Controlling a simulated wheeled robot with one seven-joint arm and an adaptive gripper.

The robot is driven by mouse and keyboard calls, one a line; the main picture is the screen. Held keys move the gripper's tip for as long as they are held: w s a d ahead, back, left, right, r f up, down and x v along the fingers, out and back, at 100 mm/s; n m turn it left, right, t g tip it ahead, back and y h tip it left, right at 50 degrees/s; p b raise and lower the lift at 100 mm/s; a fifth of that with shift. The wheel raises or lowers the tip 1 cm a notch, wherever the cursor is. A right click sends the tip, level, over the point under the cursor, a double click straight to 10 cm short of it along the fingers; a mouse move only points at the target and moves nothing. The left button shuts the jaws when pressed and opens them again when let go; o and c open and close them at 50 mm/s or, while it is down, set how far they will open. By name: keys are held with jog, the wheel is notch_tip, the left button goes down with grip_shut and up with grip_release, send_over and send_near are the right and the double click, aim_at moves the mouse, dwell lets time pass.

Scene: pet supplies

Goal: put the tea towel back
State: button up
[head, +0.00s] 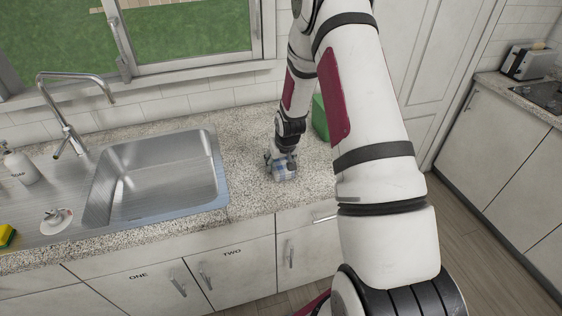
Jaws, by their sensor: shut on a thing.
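My gripper (279,156) points down over the speckled counter, just right of the sink. It is shut on a small, blue-and-white, cloth-like bundle, which looks like the tea towel (286,173). The bundle is low, at or just above the counter top; I cannot tell whether it touches. My arm and the gripper hide part of it, and its fingertips are too small to make out clearly.
A steel sink (224,184) with a tap (68,132) lies to the left. A soap bottle (20,166) and a yellow-green sponge (6,236) are at far left. A green object (320,118) stands behind my arm. Cabinets and a drawer are below; a toaster (527,62) is at far right.

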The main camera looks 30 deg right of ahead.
jog(key=o, duration=1.2)
jog(key=shift+f, duration=0.15)
